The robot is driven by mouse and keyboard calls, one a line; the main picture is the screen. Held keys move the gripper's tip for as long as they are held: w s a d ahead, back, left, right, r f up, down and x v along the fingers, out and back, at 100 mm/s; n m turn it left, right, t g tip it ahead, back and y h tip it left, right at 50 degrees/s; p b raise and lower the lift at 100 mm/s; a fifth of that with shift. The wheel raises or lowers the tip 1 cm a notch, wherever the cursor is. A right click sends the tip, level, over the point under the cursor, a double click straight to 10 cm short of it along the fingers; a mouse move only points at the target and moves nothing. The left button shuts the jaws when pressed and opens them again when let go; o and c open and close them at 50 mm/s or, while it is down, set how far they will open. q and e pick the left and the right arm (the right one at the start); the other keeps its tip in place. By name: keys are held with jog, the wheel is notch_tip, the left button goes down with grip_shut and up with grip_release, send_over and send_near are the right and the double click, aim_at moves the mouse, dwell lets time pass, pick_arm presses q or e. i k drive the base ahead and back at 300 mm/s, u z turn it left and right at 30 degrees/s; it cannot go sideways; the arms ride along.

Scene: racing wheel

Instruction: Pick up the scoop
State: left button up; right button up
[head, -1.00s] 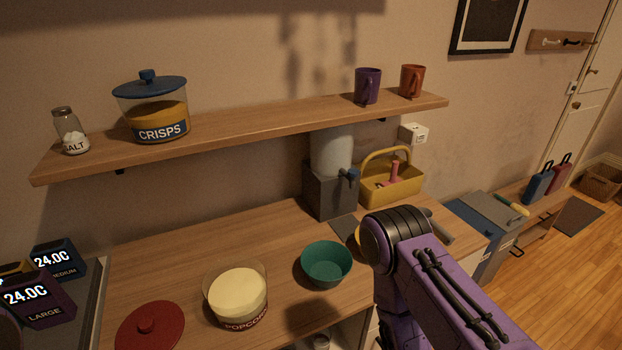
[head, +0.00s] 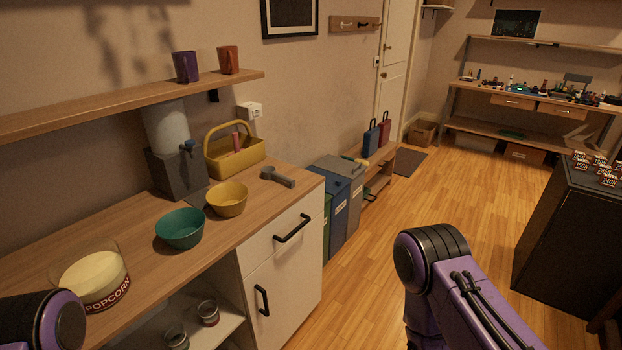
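A grey scoop (head: 278,177) lies on the wooden counter (head: 140,222) near its right end, in front of the yellow caddy. Its handle points to the right. My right arm shows at the lower right over the floor, and my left arm shows at the lower left corner by the popcorn tub. Neither gripper's fingers are in the picture. Nothing is seen touching the scoop.
A yellow bowl (head: 227,198), a teal bowl (head: 180,229) and a popcorn tub (head: 91,277) stand left of the scoop. The yellow caddy (head: 235,158) and a grey dispenser (head: 175,172) stand behind. Bins (head: 340,190) adjoin the counter's right end. The floor in front is open.

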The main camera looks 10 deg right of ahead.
aim_at(267, 172)
jog(key=z, duration=0.3)
jog(key=i, duration=0.85)
jog(key=u, duration=0.6)
